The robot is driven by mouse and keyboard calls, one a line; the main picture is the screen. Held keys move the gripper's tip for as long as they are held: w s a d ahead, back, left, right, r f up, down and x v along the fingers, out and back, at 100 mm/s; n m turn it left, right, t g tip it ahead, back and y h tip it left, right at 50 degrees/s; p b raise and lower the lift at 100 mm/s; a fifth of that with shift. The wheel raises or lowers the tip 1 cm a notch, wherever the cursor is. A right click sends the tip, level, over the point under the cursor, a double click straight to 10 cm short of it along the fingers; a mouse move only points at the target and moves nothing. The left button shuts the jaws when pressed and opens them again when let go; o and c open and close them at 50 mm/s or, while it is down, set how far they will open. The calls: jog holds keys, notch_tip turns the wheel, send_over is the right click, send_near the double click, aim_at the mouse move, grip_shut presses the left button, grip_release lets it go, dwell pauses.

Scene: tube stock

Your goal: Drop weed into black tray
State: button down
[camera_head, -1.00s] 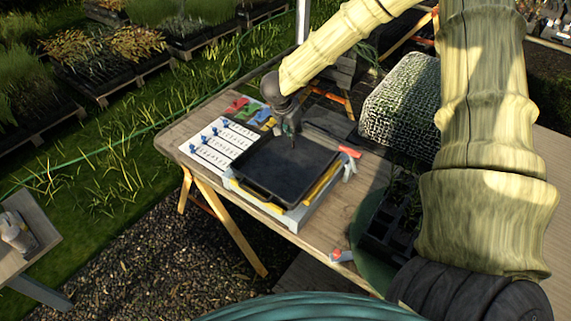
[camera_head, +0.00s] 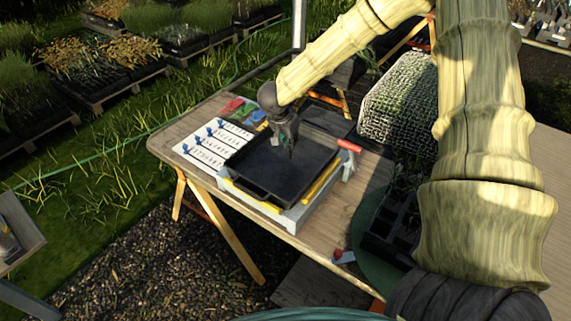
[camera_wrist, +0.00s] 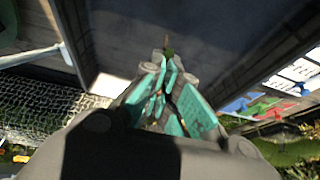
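The black tray (camera_head: 268,174) is a shallow dark rectangle on a pale stand on the wooden table. My gripper (camera_head: 291,148) points down over the tray, near its far half. In the wrist view, my gripper's green fingers (camera_wrist: 168,82) come together at the tips, with the dark tray surface (camera_wrist: 225,35) beyond. A thin brown-green weed (camera_wrist: 168,44) sticks out past the fingertips, and the fingers look shut on it. Its held part is hidden by the fingers. I cannot tell exactly how far its tip is from the tray floor.
A white chart with blue markers (camera_head: 211,145) lies left of the tray. Red, green and blue items (camera_head: 243,110) lie behind it. A red-handled tool (camera_head: 349,146) is at the tray's right. A mesh-like pale block (camera_head: 400,98) and dark plant cells (camera_head: 395,225) stand further right.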

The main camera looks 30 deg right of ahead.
jog(key=shift+f, duration=0.1)
jog(key=c, duration=1.6)
grip_release()
jog(key=shift+o, duration=0.2)
jog(key=v, duration=1.2)
jog(key=shift+s+a+f, duration=0.1)
